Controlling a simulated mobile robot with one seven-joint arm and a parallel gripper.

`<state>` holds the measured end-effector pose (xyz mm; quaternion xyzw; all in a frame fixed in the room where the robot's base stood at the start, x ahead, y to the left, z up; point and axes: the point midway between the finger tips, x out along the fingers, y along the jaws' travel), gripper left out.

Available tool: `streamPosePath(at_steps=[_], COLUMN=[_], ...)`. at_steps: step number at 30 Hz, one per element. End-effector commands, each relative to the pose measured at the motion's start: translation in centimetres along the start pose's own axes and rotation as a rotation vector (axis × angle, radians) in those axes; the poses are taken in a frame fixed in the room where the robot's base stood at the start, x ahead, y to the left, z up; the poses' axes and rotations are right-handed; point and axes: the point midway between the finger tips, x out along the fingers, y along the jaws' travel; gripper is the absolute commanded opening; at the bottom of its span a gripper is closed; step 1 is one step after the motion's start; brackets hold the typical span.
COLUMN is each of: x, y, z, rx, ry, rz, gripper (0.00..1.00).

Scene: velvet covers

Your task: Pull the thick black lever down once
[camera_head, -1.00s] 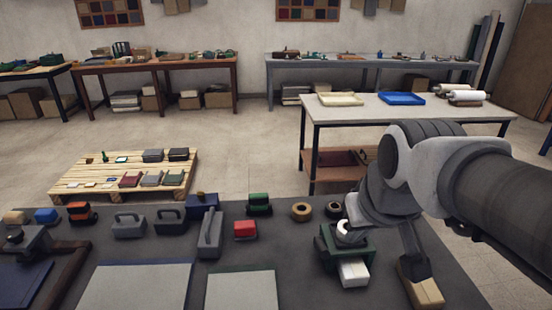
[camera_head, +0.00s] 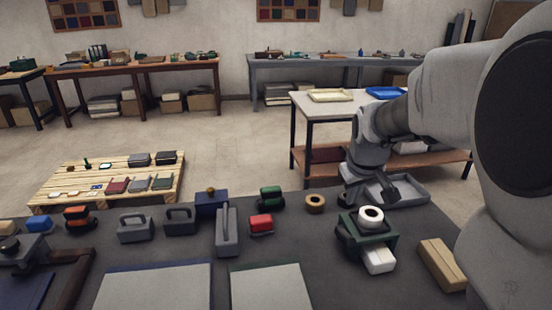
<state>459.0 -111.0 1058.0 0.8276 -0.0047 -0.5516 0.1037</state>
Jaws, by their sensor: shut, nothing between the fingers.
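My gripper (camera_head: 390,196) is shut and empty, just above or in front of a grey tray at the bench's right back edge. It is behind a dark green device (camera_head: 349,238) with a white roll (camera_head: 370,217) on top and a white block in front. I cannot pick out a thick black lever for certain. A grey device with a long raised bar (camera_head: 227,232) stands left of centre, well away from my gripper. A dark press-like device with a brown arm (camera_head: 72,275) is at the far left, partly out of frame.
The grey tray (camera_head: 412,190) and a tan box (camera_head: 441,264) are at the right. Tape (camera_head: 315,203), a red block (camera_head: 261,224) and two handled grey blocks (camera_head: 136,229) line the bench. Pale sheets (camera_head: 155,288) lie in front. My arm covers the right side.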

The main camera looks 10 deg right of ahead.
Motion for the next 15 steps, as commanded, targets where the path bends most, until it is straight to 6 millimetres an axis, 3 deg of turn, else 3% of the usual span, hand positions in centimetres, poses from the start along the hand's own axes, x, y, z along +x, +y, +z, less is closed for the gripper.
streamPosePath(at_steps=[15], x=[0.81], y=[0.29], z=[-0.11], rx=[-0.004], ry=[-0.003], rz=[0.003], gripper=[0.00])
